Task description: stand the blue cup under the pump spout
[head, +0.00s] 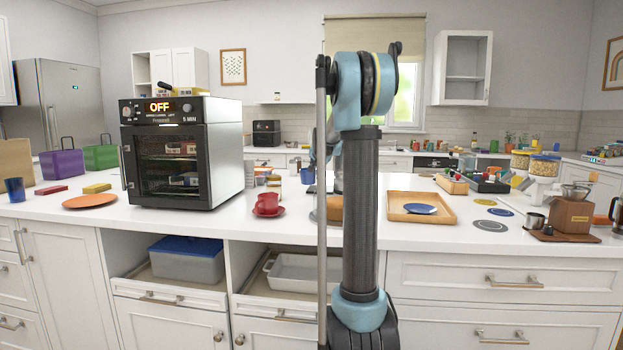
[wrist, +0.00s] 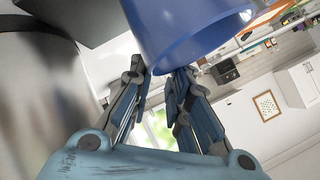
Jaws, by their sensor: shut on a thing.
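The blue cup (wrist: 185,35) is large and close at the top of the wrist view, tilted in that picture. My gripper (wrist: 160,72) is shut on it. In the head view my arm hides the gripper. A small blue shape (head: 307,175) shows just left of my arm; I cannot tell if it is the held cup. A big grey metal cylinder (wrist: 40,100) stands close on the left of the wrist view, with a dark part (wrist: 80,15) above it. This may be the pump pot, but the spout cannot be made out.
Left of my arm are a black oven (head: 170,155), a red cup (head: 267,203) and a dark blue mug (head: 15,190). To the right are a wooden tray (head: 397,214) with a blue plate (head: 421,209), coasters (head: 490,225) and a coffee stand (head: 572,217).

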